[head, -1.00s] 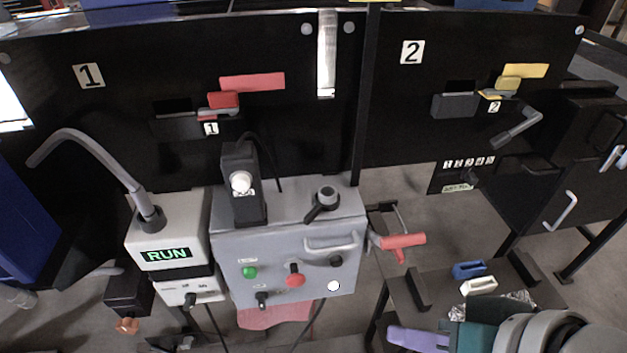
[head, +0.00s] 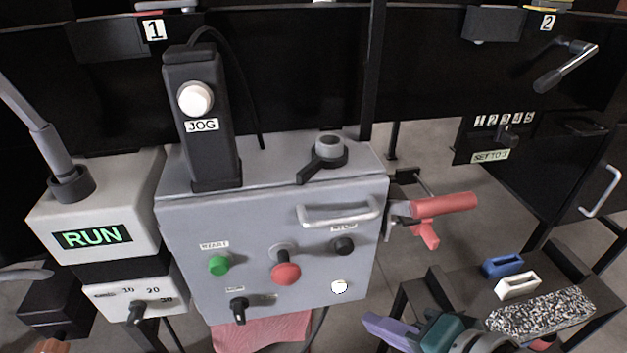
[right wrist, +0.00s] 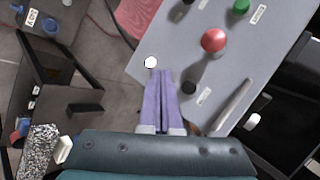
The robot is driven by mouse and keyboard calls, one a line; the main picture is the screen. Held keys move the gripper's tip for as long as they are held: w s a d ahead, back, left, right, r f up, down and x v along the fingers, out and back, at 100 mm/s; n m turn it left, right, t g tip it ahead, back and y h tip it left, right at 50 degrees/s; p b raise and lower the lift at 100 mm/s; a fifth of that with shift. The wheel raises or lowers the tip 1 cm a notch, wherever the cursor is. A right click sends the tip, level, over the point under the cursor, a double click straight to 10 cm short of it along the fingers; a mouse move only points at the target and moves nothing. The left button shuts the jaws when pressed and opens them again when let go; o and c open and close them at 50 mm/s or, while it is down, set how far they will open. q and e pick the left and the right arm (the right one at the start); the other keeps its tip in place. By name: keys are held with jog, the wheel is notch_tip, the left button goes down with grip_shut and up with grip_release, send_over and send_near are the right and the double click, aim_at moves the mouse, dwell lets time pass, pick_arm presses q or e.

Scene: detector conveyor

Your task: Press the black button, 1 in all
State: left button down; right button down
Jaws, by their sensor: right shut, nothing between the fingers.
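The black button (head: 343,246), under a STOP label, is on the front of the grey control box (head: 190,275), right of the red mushroom button. In the right wrist view the black button (right wrist: 188,88) is just right of my purple fingertips. My right gripper (head: 368,319) is shut and empty, low and to the right of the box in the head view. In the right wrist view its fingertips (right wrist: 160,73) overlap the box's edge, near the white round light; contact cannot be told.
The red mushroom button (head: 286,273), green START button (head: 219,265), black knob (head: 238,308) and white light (head: 339,287) share the panel. A handle (head: 335,215) juts out above the black button. A red-handled tool (head: 440,206) hangs right of the box.

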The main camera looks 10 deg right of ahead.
aim_at(345, 248)
jog(key=w+b, duration=0.4)
jog(key=w, duration=0.4)
jog(key=shift+w+a+b, duration=0.15)
jog(key=shift+w+b, duration=0.2)
jog(key=shift+b, duration=0.05)
dwell(0.4)
dwell(0.8)
dwell(0.8)
jog(key=shift+w, duration=0.45)
